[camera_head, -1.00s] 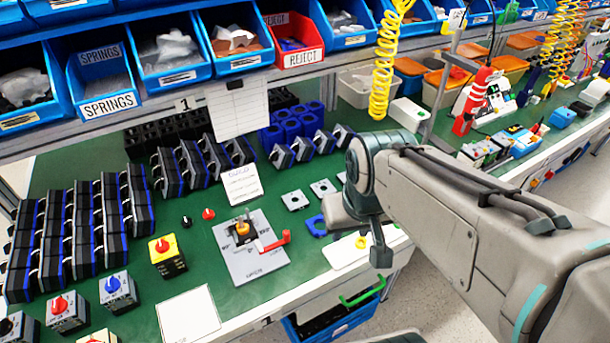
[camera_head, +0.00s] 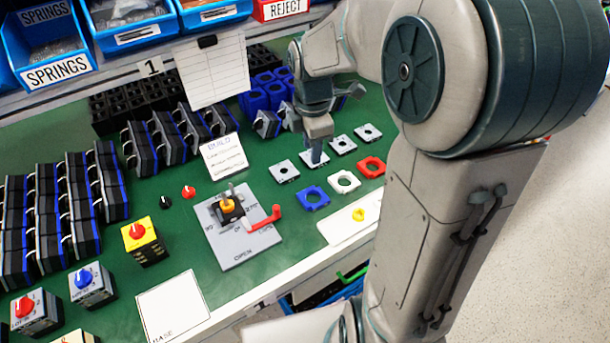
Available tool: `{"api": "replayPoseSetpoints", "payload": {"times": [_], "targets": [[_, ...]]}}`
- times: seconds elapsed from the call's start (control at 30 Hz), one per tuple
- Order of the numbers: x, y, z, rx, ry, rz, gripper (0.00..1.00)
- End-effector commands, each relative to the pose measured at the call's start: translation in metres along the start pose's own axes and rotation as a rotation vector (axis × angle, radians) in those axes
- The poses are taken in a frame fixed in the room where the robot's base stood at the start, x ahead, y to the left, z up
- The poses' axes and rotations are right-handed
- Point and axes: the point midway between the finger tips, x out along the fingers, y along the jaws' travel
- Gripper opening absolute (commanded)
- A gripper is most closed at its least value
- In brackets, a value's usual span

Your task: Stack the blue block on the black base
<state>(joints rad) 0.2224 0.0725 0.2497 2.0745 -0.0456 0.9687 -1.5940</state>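Several blue blocks (camera_head: 257,103) stand in a group at the back of the green bench, partly hidden by my arm. A small black piece with an orange top, perhaps the black base (camera_head: 230,213), sits in a grey fixture with a red handle (camera_head: 268,218). Separate black blocks (camera_head: 122,106) stand at the back left. My gripper (camera_head: 318,145) points down just right of the blue blocks, over or near a small square plate (camera_head: 314,158). Its fingers partly overlap in view, so I cannot tell their opening or whether they touch anything.
Rows of black-and-blue switch bodies (camera_head: 85,205) fill the left. Square plates, a blue ring plate (camera_head: 312,198) and a red one (camera_head: 371,167) lie at the right. A yellow box (camera_head: 144,240) stands left of the fixture. A card (camera_head: 224,157) stands behind it. Bins hang above.

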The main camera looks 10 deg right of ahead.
Motion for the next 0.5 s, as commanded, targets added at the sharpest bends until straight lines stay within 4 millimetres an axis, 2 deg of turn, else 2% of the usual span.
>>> {"api": "replayPoseSetpoints", "payload": {"times": [0.03, 0.2, 0.37, 0.5], "targets": [[0.010, 0.007, 0.001, -0.064, 0.007, -0.011, 0.35], [0.021, 0.018, 0.001, -0.212, 0.022, -0.024, 0.35], [0.039, 0.019, 0.001, -0.244, 0.026, -0.030, 0.35], [0.068, 0.018, 0.000, -0.242, 0.026, -0.030, 0.35]]}}
